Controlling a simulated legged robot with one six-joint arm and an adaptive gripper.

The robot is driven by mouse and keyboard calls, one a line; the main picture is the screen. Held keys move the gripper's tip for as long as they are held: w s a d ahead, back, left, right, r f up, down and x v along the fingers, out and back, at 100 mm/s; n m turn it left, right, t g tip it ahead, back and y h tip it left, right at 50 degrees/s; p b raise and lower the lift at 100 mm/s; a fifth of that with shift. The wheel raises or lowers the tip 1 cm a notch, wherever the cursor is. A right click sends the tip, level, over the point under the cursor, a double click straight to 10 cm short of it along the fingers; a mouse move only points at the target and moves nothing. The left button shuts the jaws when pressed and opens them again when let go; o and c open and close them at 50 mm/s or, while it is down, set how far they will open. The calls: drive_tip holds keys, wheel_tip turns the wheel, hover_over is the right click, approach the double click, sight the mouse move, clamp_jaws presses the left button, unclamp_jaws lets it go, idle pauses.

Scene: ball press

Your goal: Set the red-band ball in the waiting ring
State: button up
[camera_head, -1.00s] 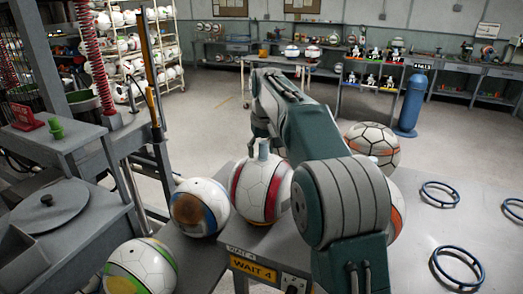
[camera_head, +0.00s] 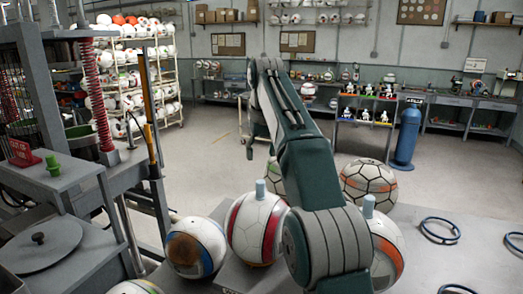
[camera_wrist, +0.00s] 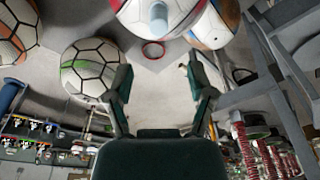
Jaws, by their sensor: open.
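The red-band ball (camera_head: 257,228), white with a broad red band and some blue, rests among other balls at the near table edge, with a small blue-grey peg on top. In the wrist view the ball (camera_wrist: 150,12) shows at the top, beyond the fingertips and apart from them.
A blue-and-brown ball (camera_head: 195,247) stands left of the red-band ball. An orange-banded ball (camera_head: 387,255) and an orange-seamed ball (camera_head: 368,180) stand to the right. The press (camera_head: 75,150) rises at left. The table at right has free room around the rings.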

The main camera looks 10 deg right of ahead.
drive_tip(key=shift+s+r, duration=0.1)
drive_tip(key=shift+r, duration=0.25)
drive_tip(key=s+m+t, duration=0.1)
drive_tip(key=s+t, duration=0.1)
drive_tip(key=s, duration=1.5)
drive_tip(key=s+f+t, duration=0.1)
drive_tip(key=s+f, duration=1.6)
drive_tip(key=s, duration=0.1)
drive_tip(key=shift+m+t, duration=0.4)
drive_tip(key=shift+a, duration=0.1)
